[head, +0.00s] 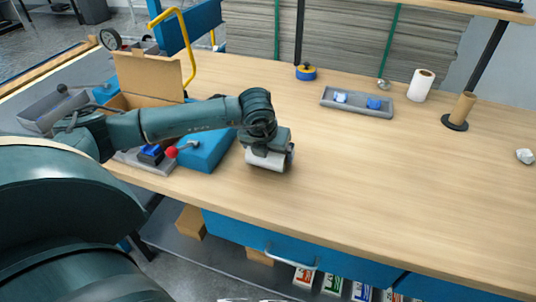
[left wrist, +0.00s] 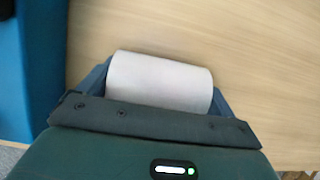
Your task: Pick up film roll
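A white film roll (head: 266,158) lies on its side at my left gripper (head: 268,157), near the front edge of the wooden table. In the left wrist view the film roll (left wrist: 160,82) sits between the two fingers of my left gripper (left wrist: 160,88). One finger is against each end of the roll, and the gripper looks shut on it. I cannot tell whether the roll touches the table. A second white roll (head: 421,84) stands upright at the back right. My right gripper is not in view.
A blue machine (head: 206,150) with a red knob stands just left of the gripper. Behind are an open cardboard box (head: 150,76), a grey tray (head: 355,110) with blue items, and a brown core on a dark stand (head: 455,123). The table's middle and right are mostly clear.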

